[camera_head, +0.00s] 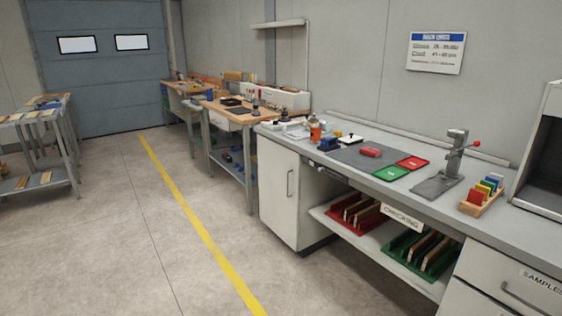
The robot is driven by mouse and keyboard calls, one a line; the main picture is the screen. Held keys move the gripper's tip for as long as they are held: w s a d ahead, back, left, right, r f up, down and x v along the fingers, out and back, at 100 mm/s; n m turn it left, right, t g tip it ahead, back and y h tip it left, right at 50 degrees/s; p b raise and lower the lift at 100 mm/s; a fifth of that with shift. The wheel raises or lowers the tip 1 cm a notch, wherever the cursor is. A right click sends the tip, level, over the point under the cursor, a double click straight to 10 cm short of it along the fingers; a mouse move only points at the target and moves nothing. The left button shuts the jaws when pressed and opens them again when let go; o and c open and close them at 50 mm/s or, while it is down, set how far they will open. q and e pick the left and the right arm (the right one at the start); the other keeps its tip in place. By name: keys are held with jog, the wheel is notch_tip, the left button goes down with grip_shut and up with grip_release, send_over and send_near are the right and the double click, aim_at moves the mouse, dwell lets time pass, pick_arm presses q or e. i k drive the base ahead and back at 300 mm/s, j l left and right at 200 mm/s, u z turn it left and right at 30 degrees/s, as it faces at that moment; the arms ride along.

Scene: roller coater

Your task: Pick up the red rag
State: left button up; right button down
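A small red bundle (370,152), which may be the red rag, lies on the dark grey mat (345,156) on the long grey counter. It is too small to tell whether it is cloth. A flat red square (412,162) lies to its right, beside a flat green square (391,173). Neither of my grippers is in view.
A metal stand (454,165) and a wooden rack (482,197) with coloured plates stand right of the mat. An orange bottle (315,131) and a blue object (328,143) are left. Shelves hold red and green racks below. The floor (150,240) is clear in front.

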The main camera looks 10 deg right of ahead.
aim_at(372, 153)
jog(key=i+j+z, duration=0.1)
jog(key=i+z, duration=0.25)
jog(key=i, duration=0.15)
jog(key=i+j+z, duration=0.35)
jog(key=i, duration=0.15)
jog(key=i+j+z, duration=0.25)
jog(key=i+z, duration=0.25)
jog(key=i+j+z, duration=0.2)
jog(key=j+z, duration=0.3)
jog(key=i+j+z, duration=0.25)
jog(key=j+z, duration=0.25)
jog(key=i+j+z, duration=0.15)
jog(key=j, duration=0.15)
jog(key=j+z, duration=0.1)
jog(key=j, duration=0.2)
